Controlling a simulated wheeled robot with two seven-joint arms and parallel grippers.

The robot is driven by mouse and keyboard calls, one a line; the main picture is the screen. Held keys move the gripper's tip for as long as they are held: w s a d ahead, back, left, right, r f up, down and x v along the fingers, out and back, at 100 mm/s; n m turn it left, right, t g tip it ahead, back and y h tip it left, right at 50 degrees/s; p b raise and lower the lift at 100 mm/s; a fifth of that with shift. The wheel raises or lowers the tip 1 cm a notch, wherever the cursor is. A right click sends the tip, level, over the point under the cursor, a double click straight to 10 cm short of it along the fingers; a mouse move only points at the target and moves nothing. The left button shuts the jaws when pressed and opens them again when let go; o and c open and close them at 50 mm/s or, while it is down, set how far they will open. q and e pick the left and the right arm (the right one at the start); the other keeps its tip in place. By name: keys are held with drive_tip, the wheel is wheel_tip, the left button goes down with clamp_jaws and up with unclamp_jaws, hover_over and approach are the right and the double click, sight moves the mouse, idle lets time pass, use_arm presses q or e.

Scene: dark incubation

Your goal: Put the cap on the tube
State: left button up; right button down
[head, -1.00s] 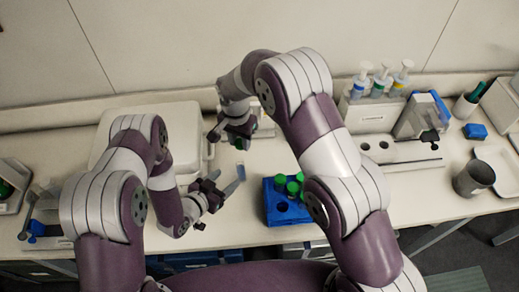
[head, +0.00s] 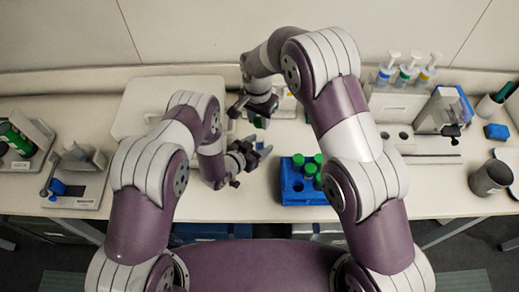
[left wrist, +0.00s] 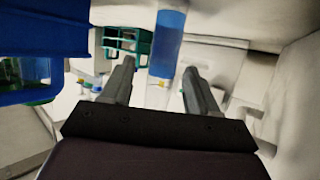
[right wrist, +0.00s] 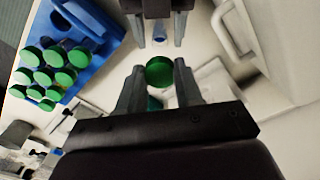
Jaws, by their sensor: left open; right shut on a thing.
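My right gripper (right wrist: 155,92) is shut on a green cap (right wrist: 159,71), which shows between its fingertips in the right wrist view. In the head view that gripper (head: 258,121) is above and beyond my left gripper (head: 259,152). In the left wrist view the left gripper (left wrist: 160,80) is open, its fingers apart. A translucent blue tube (left wrist: 167,42) stands upright in the picture between and beyond its fingertips; I see no clear contact. The tube also shows small in the right wrist view (right wrist: 160,32), close to the cap but apart from it.
A blue rack (head: 292,192) with several green-capped tubes stands to the right of the grippers. A white case (head: 145,95) lies behind the left arm. Pump bottles (head: 408,70) and a grey cup (head: 490,178) stand to the right. A device (head: 80,185) is at the left.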

sight(259, 138)
use_arm(q)
drive_tip(key=shift+x, duration=1.25)
use_arm(e)
drive_tip(key=shift+w, duration=0.1)
use_arm(q)
drive_tip(key=shift+a, duration=0.1)
clamp_jaws()
use_arm(e)
drive_tip(key=shift+f, duration=2.55)
drive_tip(key=shift+f, duration=0.85)
drive_tip(key=shift+f, duration=0.6)
